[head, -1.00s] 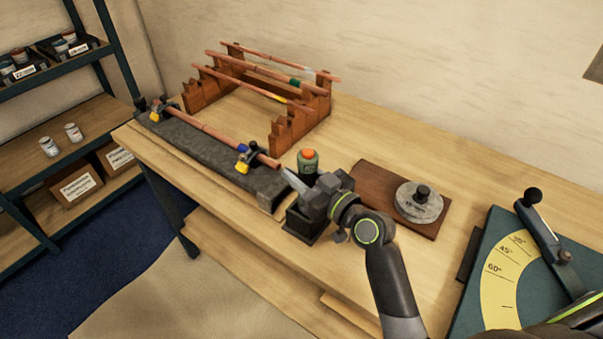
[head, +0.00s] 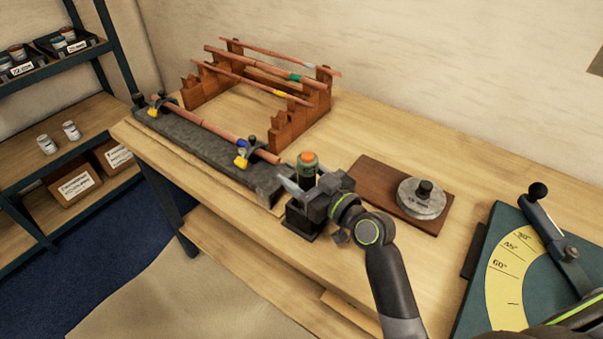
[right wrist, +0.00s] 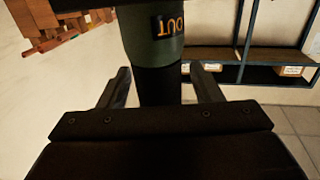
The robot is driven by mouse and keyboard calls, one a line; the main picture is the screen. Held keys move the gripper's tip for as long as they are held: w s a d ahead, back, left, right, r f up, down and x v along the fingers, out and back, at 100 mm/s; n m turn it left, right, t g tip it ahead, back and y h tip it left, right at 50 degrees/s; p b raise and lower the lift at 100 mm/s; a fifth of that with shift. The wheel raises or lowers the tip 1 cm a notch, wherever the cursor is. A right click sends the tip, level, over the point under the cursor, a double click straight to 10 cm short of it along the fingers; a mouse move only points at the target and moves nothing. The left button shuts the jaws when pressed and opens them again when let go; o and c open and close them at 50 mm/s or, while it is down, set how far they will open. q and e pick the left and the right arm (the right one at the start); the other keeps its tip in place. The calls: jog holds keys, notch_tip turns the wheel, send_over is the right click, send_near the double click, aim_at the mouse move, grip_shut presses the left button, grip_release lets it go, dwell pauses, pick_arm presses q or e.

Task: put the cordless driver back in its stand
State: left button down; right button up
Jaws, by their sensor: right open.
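The cordless driver (head: 307,169), dark green and black with an orange top, is upright at the front of the bench. Its black stand (head: 301,222) is directly below it. My gripper hides the driver's lower part, so I cannot tell how it sits in the stand. My right gripper (head: 306,181) is open at the driver, with a finger to either side. In the right wrist view the driver's green and black body (right wrist: 157,60), with an upside-down "OUT" label, shows between the spread fingers (right wrist: 162,88). My left gripper is not in view.
A grey clamp rail (head: 205,147) holds a copper pipe left of the stand. A wooden rack (head: 290,127) with several pipes stands behind. A brown board (head: 375,177) with a round metal weight (head: 421,204) and a green angle plate (head: 480,290) are to the right.

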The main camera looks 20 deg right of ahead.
jog(key=shift+f, duration=0.1)
jog(key=b+v, duration=0.4)
jog(key=v, duration=1.3)
jog(key=shift+s, duration=0.25)
